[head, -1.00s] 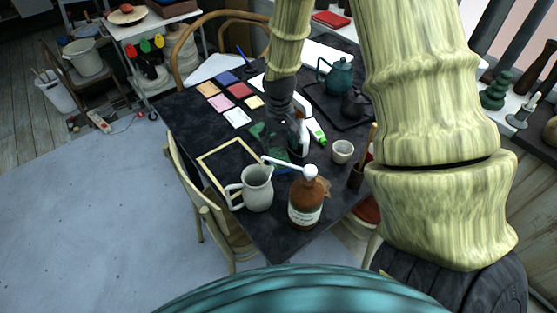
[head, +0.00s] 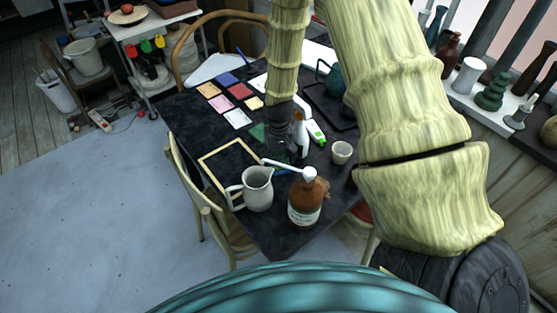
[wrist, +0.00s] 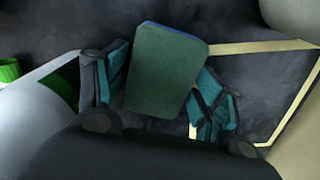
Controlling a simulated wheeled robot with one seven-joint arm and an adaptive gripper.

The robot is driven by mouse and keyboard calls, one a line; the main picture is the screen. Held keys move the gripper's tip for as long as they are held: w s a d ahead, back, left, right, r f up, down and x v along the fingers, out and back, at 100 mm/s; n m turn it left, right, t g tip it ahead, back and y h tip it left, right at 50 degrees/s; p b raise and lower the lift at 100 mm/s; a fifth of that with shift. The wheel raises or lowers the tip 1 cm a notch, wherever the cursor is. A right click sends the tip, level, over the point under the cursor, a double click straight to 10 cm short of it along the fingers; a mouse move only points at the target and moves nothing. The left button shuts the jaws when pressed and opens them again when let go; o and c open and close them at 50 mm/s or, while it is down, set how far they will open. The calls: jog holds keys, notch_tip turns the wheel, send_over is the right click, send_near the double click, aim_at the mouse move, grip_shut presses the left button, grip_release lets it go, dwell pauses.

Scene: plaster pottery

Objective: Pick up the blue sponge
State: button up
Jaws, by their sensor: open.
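The sponge (wrist: 165,70) shows in the wrist view as a block with a dull green top and a thin blue edge along its far side. It lies on the dark table between the two teal-padded fingers of my gripper (wrist: 163,92), tilted a little. My gripper is open, with a finger on either side of the sponge; I cannot tell whether they touch it. In the head view my gripper (head: 283,148) is low over the table, and a green part of the sponge (head: 258,132) shows at its left.
A pale wooden frame (head: 205,161) lies left of my gripper. A grey pitcher (head: 258,190) and a brown pump bottle (head: 305,203) stand in front. A white bottle (head: 301,135), a green-and-white tube (head: 316,132) and a cup (head: 342,152) stand close on the right.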

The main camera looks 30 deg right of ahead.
aim_at(279, 158)
jog(key=shift+f, duration=0.2)
jog(key=shift+c, duration=0.2)
jog(key=c, duration=0.4)
jog(key=shift+c, duration=0.2)
jog(key=shift+r, duration=0.2)
notch_tip(279, 158, up, 18)
jog(key=b, duration=0.3)
jog(key=shift+f, duration=0.15)
jog(key=shift+o, duration=0.5)
